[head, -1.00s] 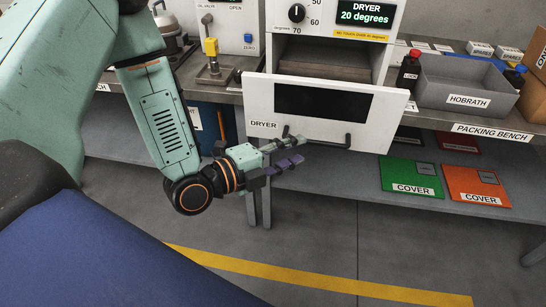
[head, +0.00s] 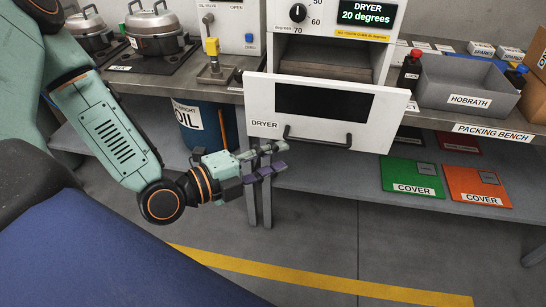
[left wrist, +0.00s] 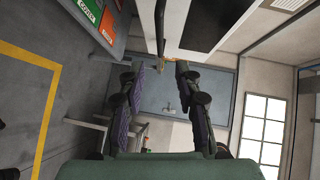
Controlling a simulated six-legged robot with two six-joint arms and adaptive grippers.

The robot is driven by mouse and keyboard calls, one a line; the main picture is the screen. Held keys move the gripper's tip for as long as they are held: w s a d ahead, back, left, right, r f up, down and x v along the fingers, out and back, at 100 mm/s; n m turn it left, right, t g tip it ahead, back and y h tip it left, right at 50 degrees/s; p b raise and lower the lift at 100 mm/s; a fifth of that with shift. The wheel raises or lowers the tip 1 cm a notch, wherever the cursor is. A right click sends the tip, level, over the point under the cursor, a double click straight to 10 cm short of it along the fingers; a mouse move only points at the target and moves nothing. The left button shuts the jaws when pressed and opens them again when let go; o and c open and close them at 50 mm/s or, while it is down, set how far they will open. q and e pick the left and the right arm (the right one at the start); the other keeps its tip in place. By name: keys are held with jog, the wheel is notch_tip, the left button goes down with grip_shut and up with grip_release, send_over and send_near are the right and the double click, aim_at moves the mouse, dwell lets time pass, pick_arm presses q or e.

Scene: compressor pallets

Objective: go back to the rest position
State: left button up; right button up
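My left gripper (head: 280,158) is in front of the bench, just left of the dryer door's dark handle (head: 318,142). Its fingers are apart with nothing between them. The left wrist view shows the two fingers (left wrist: 160,80) spread, with open space between them. The white dryer (head: 345,20) reads 20 degrees. Its door (head: 370,122) hangs open toward me. The gripper is apart from the handle in the head view. My right gripper is in neither view.
The packing bench holds a grey Hobrath bin (head: 468,100) and small bottles. Green (head: 412,178) and orange covers (head: 478,186) lie on the lower shelf. Two lidded pots (head: 155,35) stand at the left, above a blue oil drum (head: 205,125). The floor before the bench is clear.

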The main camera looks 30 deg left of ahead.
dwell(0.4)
pick_arm(q)
jog(key=s+a+f+n+g+y, duration=0.1)
jog(key=s+f+n+g+y, duration=0.15)
jog(key=f+n, duration=0.55)
jog(key=s+a+f+n+g+y, duration=0.15)
jog(key=s+f+n+g, duration=0.35)
jog(key=n, duration=0.5)
jog(key=s+f+n+g+y, duration=0.2)
jog(key=s+f, duration=0.3)
jog(key=s, duration=0.3)
jog(key=s+f+n+g+y, duration=0.2)
jog(key=s+f+g, duration=0.2)
jog(key=s, duration=0.4)
jog(key=shift+s+f+n+g, duration=0.2)
jog(key=shift+f+n+g, duration=0.15)
jog(key=shift+f+n, duration=0.05)
jog(key=shift+d, duration=0.15)
